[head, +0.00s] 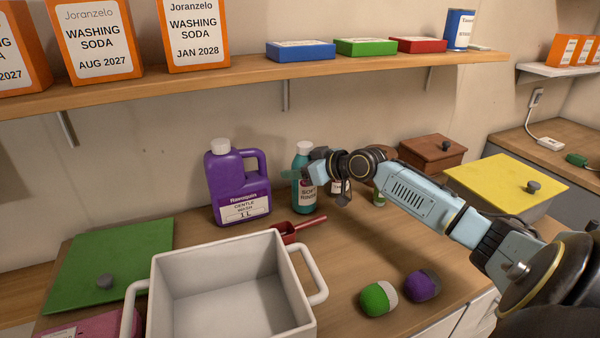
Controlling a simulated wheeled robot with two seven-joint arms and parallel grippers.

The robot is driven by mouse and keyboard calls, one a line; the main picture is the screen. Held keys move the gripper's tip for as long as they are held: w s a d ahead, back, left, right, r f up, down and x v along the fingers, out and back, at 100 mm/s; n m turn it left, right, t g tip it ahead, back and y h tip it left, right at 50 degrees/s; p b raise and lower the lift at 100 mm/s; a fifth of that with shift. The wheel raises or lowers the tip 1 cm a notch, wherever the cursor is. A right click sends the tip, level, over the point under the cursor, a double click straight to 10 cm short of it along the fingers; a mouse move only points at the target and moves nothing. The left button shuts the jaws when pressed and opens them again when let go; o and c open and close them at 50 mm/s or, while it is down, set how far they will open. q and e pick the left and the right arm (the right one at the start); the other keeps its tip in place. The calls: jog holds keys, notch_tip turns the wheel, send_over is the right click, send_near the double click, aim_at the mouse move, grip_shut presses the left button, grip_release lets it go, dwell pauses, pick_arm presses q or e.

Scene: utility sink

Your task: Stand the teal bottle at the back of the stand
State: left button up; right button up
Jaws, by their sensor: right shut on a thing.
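The teal bottle (303,196) with a white cap is upright near the back of the wooden stand top (345,245), just right of a purple jug. My right gripper (304,174) reaches in from the right and is shut on the bottle around its upper body. The gripper covers part of the bottle and its label. I cannot tell whether the bottle's base touches the wood. My left gripper is out of view.
The purple jug (236,180) stands close left. A red scoop (290,231) and white tub (230,270) lie in front. A small bottle (340,188) and green jar (379,197) are partly behind my arm. A brown box (432,153) stands right. A shelf (230,80) runs above.

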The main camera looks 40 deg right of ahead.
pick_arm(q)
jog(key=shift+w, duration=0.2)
pick_arm(e)
jog(key=shift+f, duration=0.2)
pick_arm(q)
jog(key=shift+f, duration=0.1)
pick_arm(e)
jog(key=o, duration=0.9)
jog(key=shift+f, duration=0.25)
jog(key=shift+c, duration=0.2)
jog(key=o, duration=0.5)
jog(key=shift+c, duration=0.2)
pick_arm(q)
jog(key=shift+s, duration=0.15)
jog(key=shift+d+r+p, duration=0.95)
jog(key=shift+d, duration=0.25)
pick_arm(e)
jog(key=v, duration=1.2)
jog(key=shift+r, duration=0.3)
